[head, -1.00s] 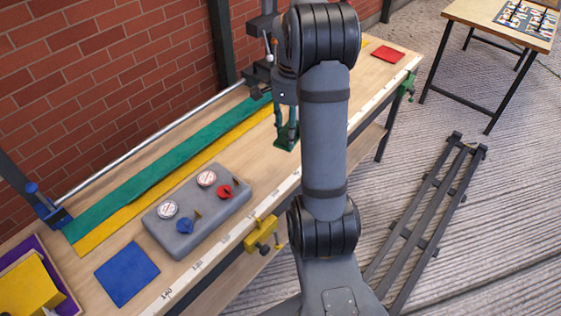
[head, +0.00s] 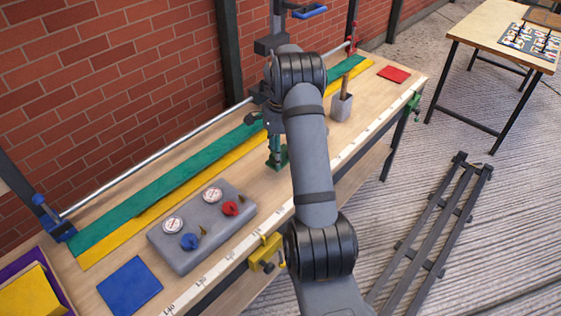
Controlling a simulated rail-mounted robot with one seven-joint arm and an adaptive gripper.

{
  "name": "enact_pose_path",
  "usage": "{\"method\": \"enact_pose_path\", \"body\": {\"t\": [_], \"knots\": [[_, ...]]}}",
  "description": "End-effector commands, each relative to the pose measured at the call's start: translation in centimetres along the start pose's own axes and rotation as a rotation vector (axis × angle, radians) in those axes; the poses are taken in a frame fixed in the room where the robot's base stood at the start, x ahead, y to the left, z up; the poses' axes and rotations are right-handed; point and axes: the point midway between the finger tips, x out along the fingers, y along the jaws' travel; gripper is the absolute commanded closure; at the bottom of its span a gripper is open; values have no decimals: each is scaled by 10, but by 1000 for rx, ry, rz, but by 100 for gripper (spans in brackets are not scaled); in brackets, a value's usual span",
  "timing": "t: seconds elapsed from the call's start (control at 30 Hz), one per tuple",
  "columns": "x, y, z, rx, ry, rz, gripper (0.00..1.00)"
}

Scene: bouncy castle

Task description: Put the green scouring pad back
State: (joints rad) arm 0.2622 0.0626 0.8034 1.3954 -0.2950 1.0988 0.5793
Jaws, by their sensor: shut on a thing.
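My gripper (head: 277,152) hangs pointing down over the middle of the workbench, partly hidden behind my own arm. It is shut on a small dark green piece, which looks like the green scouring pad (head: 282,160). The pad is at the fingertips, near the front edge of the yellow strip. I cannot tell whether it touches the bench top. A blue square (head: 130,284) lies flat at the bench's near left, and a red square (head: 391,74) lies flat at its far right end.
A grey box with dials and knobs (head: 176,257) stands left of my gripper. A grey holder (head: 341,108) with a brown upright piece stands to the right. Green (head: 150,196) and yellow (head: 112,250) strips run along the bench. A yellow clamp (head: 262,252) grips the front edge.

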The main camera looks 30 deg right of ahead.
Motion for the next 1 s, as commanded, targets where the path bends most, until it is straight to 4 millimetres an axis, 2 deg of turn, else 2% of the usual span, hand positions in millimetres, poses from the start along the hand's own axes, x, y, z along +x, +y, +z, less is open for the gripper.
{"method": "enact_pose_path", "body": {"t": [0.23, 0.67, 0.7, 1.0], "knots": [[34, 1, 1, -1, -3, 4, 86], [43, 1, 0, -1, -1, 1, 86], [42, 1, 0, -1, -1, 1, 61], [41, 1, 1, -1, -1, 2, 43]]}}
